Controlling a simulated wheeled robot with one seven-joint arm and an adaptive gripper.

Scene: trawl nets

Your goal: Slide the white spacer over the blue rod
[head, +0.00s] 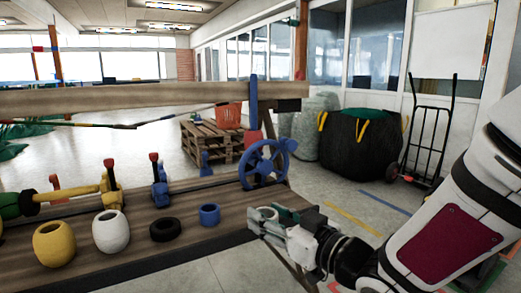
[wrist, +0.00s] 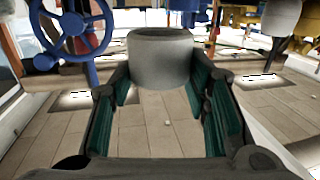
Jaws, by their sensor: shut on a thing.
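My gripper (head: 272,219) is shut on a pale, white-grey hollow spacer (head: 264,213) just off the bench's right end. In the wrist view the spacer (wrist: 160,62) is upright between the green-padded fingertips (wrist: 160,82), with its open top showing. An upright blue rod (head: 253,97) rises behind the blue handwheel (head: 264,165), against the wooden beam. The spacer is apart from it, lower and nearer the camera. A short blue upright piece (head: 205,163) also stands at the bench's back edge; I cannot tell whether it is a rod.
A yellow barrel (head: 54,243), a white barrel (head: 111,231), a black ring (head: 165,230) and a blue ring (head: 209,214) line the bench (head: 140,249). The handwheel also shows in the wrist view (wrist: 76,30). Pallets (head: 210,140) and a black bag (head: 359,141) stand behind.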

